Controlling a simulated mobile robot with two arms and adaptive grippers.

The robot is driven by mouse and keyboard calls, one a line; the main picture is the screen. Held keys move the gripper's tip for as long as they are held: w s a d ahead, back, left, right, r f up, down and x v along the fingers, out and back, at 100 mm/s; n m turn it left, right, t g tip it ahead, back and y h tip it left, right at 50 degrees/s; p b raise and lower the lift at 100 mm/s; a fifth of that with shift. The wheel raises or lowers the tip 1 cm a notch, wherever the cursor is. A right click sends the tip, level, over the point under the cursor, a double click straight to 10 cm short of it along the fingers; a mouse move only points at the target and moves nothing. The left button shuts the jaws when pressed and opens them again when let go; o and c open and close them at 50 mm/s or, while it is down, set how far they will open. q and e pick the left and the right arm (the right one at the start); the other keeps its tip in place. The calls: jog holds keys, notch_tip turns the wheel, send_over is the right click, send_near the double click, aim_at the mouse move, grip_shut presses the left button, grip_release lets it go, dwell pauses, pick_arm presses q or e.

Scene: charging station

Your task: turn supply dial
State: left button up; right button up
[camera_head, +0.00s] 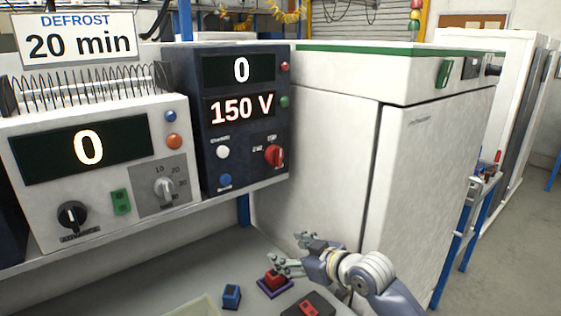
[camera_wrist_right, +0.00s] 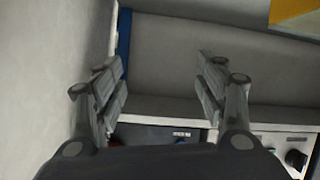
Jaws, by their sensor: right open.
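The dark supply unit (camera_head: 211,125) stands on the shelf, with "0" on its upper display and "150 V" on the lower one. Its red dial (camera_head: 274,155) sits at the lower right of its front, with small labels I cannot read well. My right gripper (camera_head: 290,251) is open and empty, below the dial and a little to its right, clear of it. In the right wrist view the two fingers (camera_wrist_right: 160,88) are spread with nothing between them. The dark panel edge (camera_wrist_right: 150,134) shows low there, partly hidden by the gripper. My left gripper is not in view.
A white unit (camera_head: 95,165) with a black knob, grey dial and green switch stands left, under a "DEFROST 20 min" sign (camera_head: 78,38). A large white cabinet (camera_head: 430,150) stands right. Blue (camera_head: 231,295) and red (camera_head: 276,280) connector blocks lie on the bench below the gripper.

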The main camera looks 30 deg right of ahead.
aim_at(281, 159)
jog(key=w+d+r+t, duration=0.2)
jog(key=d+r, duration=0.2)
jog(key=r, duration=0.5)
jog(key=w+d+r+t, duration=0.2)
jog(key=d+r+t, duration=0.1)
jog(key=r, duration=0.6)
jog(key=w+p, duration=0.1)
jog(key=w, duration=0.2)
jog(key=w+p, duration=0.1)
jog(key=w, duration=0.1)
jog(key=w+p, duration=0.1)
jog(key=w, duration=0.2)
jog(key=shift+w+a+r, duration=0.1)
jog(key=shift+w+a, duration=0.15)
jog(key=shift+w, duration=0.05)
jog(key=shift+w+a, duration=0.1)
jog(key=shift+w, duration=0.7)
jog(key=shift+p, duration=0.3)
jog(key=c, duration=1.1)
